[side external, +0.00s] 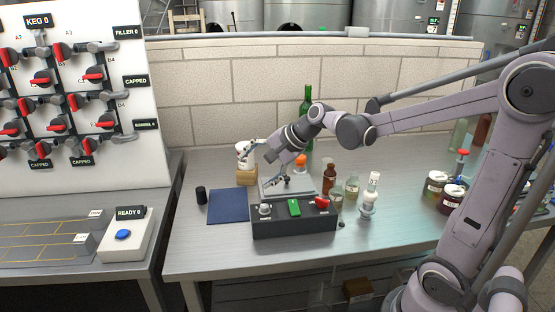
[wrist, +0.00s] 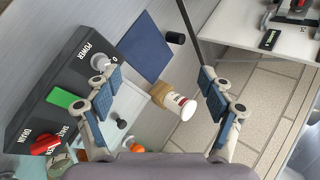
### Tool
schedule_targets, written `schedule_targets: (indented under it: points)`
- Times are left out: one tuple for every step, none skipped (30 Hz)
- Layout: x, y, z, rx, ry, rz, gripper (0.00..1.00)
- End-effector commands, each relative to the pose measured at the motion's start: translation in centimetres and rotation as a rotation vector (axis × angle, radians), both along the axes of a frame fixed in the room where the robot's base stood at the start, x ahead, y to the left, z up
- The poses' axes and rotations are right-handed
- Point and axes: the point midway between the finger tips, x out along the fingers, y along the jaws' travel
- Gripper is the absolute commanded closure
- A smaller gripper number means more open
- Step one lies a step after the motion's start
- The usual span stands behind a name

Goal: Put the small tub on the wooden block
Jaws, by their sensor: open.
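The small tub (side external: 243,150) is white with a red and dark print. It stands upright on the wooden block (side external: 246,176), a light brown piece at the back left of the steel table. In the wrist view the tub (wrist: 181,104) shows its pale round top, with the block (wrist: 158,93) beneath it. My gripper (side external: 264,164) is open, just right of the tub in the side view. In the wrist view my gripper (wrist: 156,76) has its fingers wide apart, with tub and block showing between them. I cannot tell whether a finger touches the tub.
A dark control box (side external: 294,220) with a green switch and red knob stands in front. A blue mat (side external: 228,206) and a black cylinder (side external: 201,195) lie left. A green bottle (side external: 307,108), a brown bottle (side external: 329,179) and glassware stand right.

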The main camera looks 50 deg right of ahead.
Motion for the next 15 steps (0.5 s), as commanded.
schedule_targets:
  points:
    - [-1.6, 1.5, 0.1, -0.087, 0.0, 0.088, 0.19]
    - [-2.5, 2.1, 0.1, -0.144, 0.0, 0.143, 0.19]
    - [-3.7, 2.9, 0.1, -0.218, -0.001, 0.215, 0.19]
    - [-4.6, 3.5, 0.0, -0.273, 0.0, 0.27, 0.19]
    - [-5.6, 4.0, -0.1, -0.329, -0.001, 0.325, 0.19]
    - [-6.8, 4.6, -0.2, -0.402, -0.003, 0.399, 0.19]
    - [-7.7, 5.1, -0.4, -0.458, -0.004, 0.456, 0.19]
    - [-8.6, 5.5, -0.5, -0.511, -0.005, 0.511, 0.19]
    - [-9.8, 5.9, -0.8, -0.583, -0.007, 0.586, 0.19]
    - [-10.6, 6.3, -1.0, -0.636, -0.008, 0.642, 0.19]
    - [-11.4, 6.5, -1.3, -0.687, -0.009, 0.696, 0.19]
    - [-12.4, 6.8, -1.5, -0.752, -0.01, 0.764, 0.19]
    - [-13.1, 6.9, -1.8, -0.797, -0.012, 0.811, 0.19]
    - [-13.8, 7.1, -2.0, -0.838, -0.013, 0.855, 0.19]
    - [-14.5, 7.2, -2.3, -0.888, -0.014, 0.91, 0.19]
